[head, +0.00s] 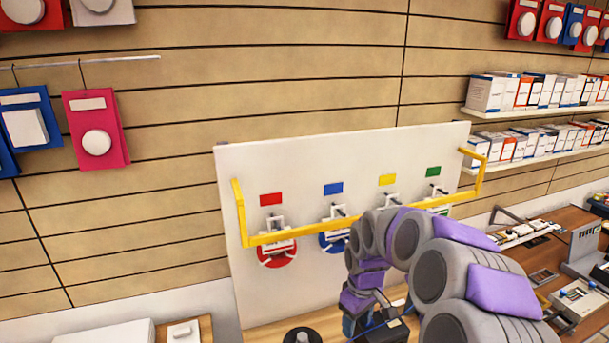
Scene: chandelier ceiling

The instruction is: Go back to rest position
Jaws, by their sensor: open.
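My arm, grey with purple panels, enters at the lower right and curves over and down. My gripper (378,325) is at the bottom edge, low in front of the white panel (300,160), partly cut off by the frame. It is open, and I see nothing held in it. The panel carries a row of clamp-like fixtures under red, blue, yellow and green labels. The red one (277,248) and the blue one (335,238) show most clearly; my arm partly covers those on the right.
A yellow rail (330,227) sticks out across the panel front, close to my arm. A wooden bench with devices (585,298) is at right. A black round object (301,336) is at the bottom edge. Shelves of boxes (540,92) and hanging packs (97,130) line the slatted wall.

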